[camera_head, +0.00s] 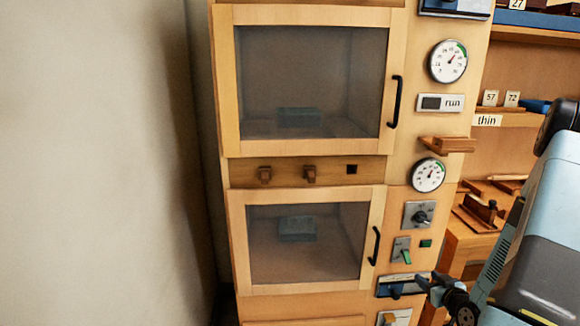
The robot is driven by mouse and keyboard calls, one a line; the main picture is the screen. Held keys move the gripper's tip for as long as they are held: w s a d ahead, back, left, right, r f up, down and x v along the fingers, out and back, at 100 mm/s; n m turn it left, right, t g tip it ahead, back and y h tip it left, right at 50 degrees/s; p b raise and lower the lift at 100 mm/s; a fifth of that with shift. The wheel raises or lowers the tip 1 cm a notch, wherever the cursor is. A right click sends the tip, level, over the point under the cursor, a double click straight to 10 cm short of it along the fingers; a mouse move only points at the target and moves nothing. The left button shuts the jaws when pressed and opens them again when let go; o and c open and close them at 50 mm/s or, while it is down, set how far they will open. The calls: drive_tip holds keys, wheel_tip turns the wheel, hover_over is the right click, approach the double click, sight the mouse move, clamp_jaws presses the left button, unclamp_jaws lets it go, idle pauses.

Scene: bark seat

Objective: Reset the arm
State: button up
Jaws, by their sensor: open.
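My arm shows at the right edge as a light blue and grey link (535,225) with dark joints. Its dark end, my gripper (432,289), is small and low at the right, in front of the lower part of the cabinet. The gripper is open and I see nothing held in it. Part of the arm is cut off by the right and bottom edges of the picture.
A wooden cabinet (222,90) has two closed glass doors with black handles, a grey block behind each. Dials, switches and a small ledge (447,144) line its right side. Wooden shelves (535,36) stand at the right. A bare wall (90,160) fills the left.

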drive_tip(key=a+r+g+h, duration=0.2)
drive_tip(key=a+r+g, duration=0.1)
drive_tip(key=r, duration=0.8)
drive_tip(key=a+r+g+h, duration=0.1)
drive_tip(key=a+r+g, duration=0.25)
drive_tip(key=r, duration=0.75)
drive_tip(key=s+a+r+g+y, duration=0.1)
drive_tip(key=s+a+r, duration=0.6)
drive_tip(key=s, duration=0.4)
drive_tip(key=s+a+r+m+g+y, duration=0.1)
drive_tip(key=s+a+r, duration=0.6)
drive_tip(key=s, duration=0.3)
drive_tip(key=shift+s+a+r+m, duration=0.15)
drive_tip(key=shift+s+r+m, duration=0.2)
drive_tip(key=shift+r, duration=0.15)
drive_tip(key=shift+c, duration=0.3)
drive_tip(key=shift+c, duration=0.3)
